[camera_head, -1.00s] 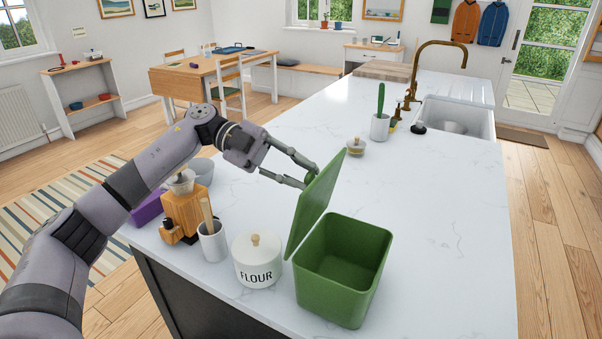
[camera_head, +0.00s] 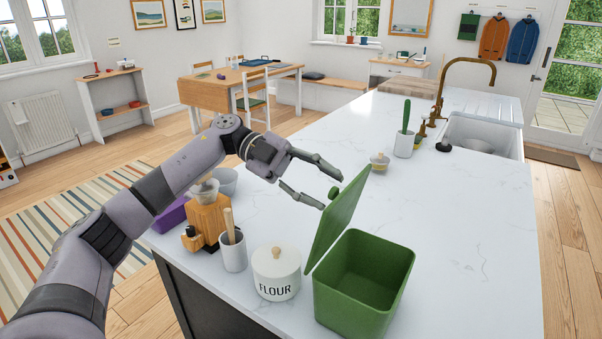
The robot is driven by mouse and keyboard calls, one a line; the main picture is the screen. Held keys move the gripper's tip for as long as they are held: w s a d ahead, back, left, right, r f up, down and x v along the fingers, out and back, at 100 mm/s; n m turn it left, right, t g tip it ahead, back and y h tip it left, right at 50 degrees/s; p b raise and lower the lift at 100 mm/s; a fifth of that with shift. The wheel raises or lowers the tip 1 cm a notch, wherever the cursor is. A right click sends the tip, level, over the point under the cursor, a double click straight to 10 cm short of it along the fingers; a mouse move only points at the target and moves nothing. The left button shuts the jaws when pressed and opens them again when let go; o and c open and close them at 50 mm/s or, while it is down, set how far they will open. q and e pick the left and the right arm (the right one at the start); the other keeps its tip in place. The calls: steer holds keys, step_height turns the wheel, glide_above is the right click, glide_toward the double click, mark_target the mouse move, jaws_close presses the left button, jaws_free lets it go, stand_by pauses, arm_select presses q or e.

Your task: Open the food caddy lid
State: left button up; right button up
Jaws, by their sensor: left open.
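The green food caddy (camera_head: 365,298) stands at the front of the white counter, and its inside shows empty. Its green lid (camera_head: 338,222) is raised steeply along the caddy's left side, leaning a little to the right at the top. A small round knob (camera_head: 334,193) shows on the lid's outer face. My left gripper (camera_head: 332,192) is open at the upper left of the lid, with its fingers spread close to the knob. Whether a finger touches the knob or lid I cannot tell. My right gripper is not in view.
A white flour jar (camera_head: 276,277) stands just left of the caddy. A utensil pot (camera_head: 233,252), a wooden grinder (camera_head: 208,220) and a purple box (camera_head: 172,214) are further left. A small lidded jar (camera_head: 379,163) stands behind. The counter's right side is clear.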

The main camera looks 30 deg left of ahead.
arm_select(q)
steer(key=v, duration=1.1)
steer(key=shift+a, duration=0.2)
